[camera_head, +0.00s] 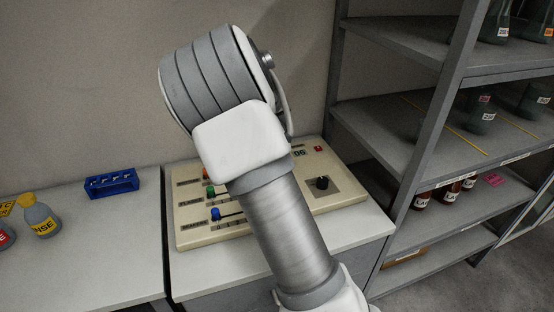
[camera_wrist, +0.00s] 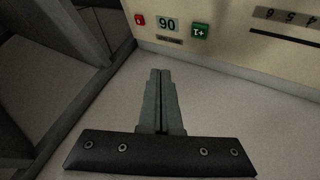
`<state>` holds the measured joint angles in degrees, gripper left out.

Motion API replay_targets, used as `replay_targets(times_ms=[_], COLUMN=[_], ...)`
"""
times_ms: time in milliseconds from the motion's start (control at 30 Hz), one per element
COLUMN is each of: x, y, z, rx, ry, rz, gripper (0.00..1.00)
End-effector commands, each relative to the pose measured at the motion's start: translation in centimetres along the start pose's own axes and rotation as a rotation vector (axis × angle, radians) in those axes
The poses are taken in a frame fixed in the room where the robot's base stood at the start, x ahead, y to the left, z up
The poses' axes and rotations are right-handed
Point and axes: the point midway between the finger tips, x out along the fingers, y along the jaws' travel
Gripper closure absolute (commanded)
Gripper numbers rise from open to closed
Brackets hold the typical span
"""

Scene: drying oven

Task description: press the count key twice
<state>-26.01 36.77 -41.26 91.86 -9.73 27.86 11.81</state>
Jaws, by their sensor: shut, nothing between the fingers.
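The cream control panel (camera_head: 190,236) sits on the white bench, partly hidden by my arm. In the wrist view, the green key marked +1 (camera_wrist: 200,31), which looks like the count key, is beside a small display (camera_wrist: 168,25). The display appears upside down there and seems to read 06; it also shows in the head view (camera_head: 300,153). My gripper (camera_wrist: 160,72) is shut and empty. Its fingertips appear below the display and left of the green key in the picture, apart from both. In the head view my arm hides the gripper and the green key.
A red key (camera_wrist: 140,20) is on the other side of the display. The panel also has a black knob (camera_head: 322,183) and coloured sliders (camera_head: 215,213). A grey shelf rack (camera_head: 420,150) stands close on the right. A blue rack (camera_head: 112,184) and bottles (camera_head: 40,217) are left.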

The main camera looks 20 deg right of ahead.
Motion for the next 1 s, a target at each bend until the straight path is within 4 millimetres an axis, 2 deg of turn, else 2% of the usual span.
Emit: replay_targets(times_ms=[33, 200, 733, 1000], x=[1.2, 2.5, 2.9, 4.5], y=[-0.8, -1.6, -1.8, -2.8], z=[-0.1, -1.1, -1.2, -0.2], rx=[-0.020, -0.056, -0.064, -0.063], ry=[0.011, 0.042, 0.048, 0.048], rz=[0.020, 0.057, 0.065, 0.065], gripper=[1.00, 1.00, 1.00, 1.00])
